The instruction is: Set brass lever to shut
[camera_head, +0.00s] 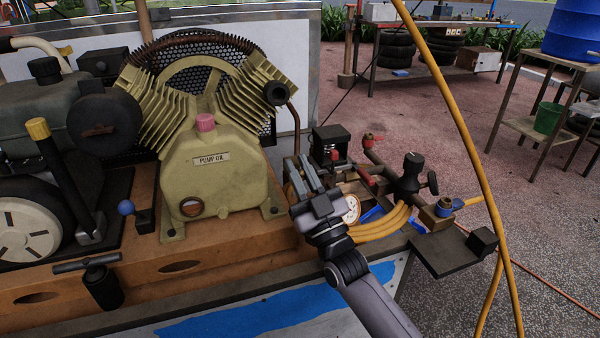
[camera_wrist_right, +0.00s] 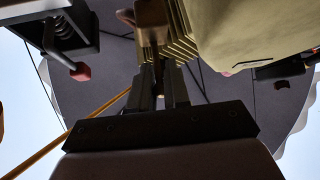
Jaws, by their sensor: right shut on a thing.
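My right gripper (camera_head: 299,164) reaches in from the lower right in the head view, at the right side of the tan compressor pump (camera_head: 225,160). In the right wrist view its fingers (camera_wrist_right: 161,72) are close together, with a brown, brass-coloured piece (camera_wrist_right: 152,24) at their tips. I take this piece to be the brass lever; the fingers hide most of it, so its exact setting cannot be read. A little brass colour also shows beside the fingers in the head view. My left gripper is not in view.
Close to the right gripper are a black pressure switch (camera_head: 331,140), a white gauge (camera_head: 351,209), red knobs and a black regulator (camera_head: 410,175). Yellow hoses (camera_head: 385,226) run below these. A yellow hose (camera_head: 468,130) hangs at the right. Open paving lies beyond the cart.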

